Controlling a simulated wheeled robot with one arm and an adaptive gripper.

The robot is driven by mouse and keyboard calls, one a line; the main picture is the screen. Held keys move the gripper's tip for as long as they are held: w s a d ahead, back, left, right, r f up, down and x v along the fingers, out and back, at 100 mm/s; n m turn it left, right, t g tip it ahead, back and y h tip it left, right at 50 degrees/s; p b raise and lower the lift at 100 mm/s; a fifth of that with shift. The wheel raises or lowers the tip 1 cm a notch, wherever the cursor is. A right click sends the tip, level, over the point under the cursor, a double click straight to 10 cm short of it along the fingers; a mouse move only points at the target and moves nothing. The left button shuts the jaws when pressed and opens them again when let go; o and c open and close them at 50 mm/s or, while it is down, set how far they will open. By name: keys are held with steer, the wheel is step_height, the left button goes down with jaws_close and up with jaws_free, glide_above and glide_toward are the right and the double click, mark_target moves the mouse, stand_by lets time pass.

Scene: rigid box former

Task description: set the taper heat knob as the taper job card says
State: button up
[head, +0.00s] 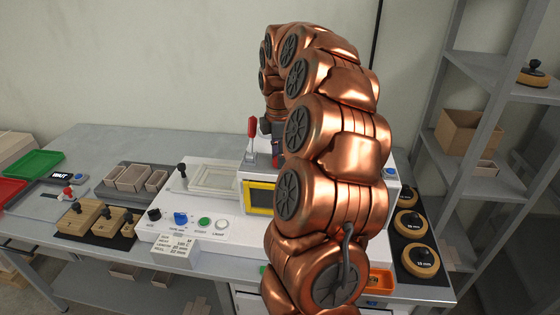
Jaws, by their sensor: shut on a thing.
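My copper arm rises through the middle of the head view and bends down behind itself to the white machine (225,228). My gripper (275,148) is mostly hidden behind the arm, low at the machine's back. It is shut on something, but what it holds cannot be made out. No taper heat knob can be told for sure. A black knob (153,214), a blue knob (181,218), a green button (204,222) and a white button (222,223) line the machine's front. A white card (175,251) with small print stands before them; its text is too small to read surely.
A red-handled lever (252,128) stands upright just left of my gripper. Round knobbed formers (420,261) stand right, near a grey shelf (500,90).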

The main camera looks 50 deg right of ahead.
steer(key=m+b, duration=0.3)
steer(key=m, duration=0.1)
steer(key=shift+w+f+m, duration=0.1)
steer(key=shift+f+m, duration=0.05)
steer(key=shift+m, duration=0.15)
steer(key=m+b, duration=0.4)
steer(key=m, duration=0.1)
steer(key=m+b, duration=0.3)
steer(key=m, duration=0.3)
steer(key=shift+m+b, duration=1.1)
steer(key=shift+m, duration=1.2)
steer(key=o, duration=1.2)
steer(key=shift+c, duration=0.2)
steer(key=shift+r, duration=0.25)
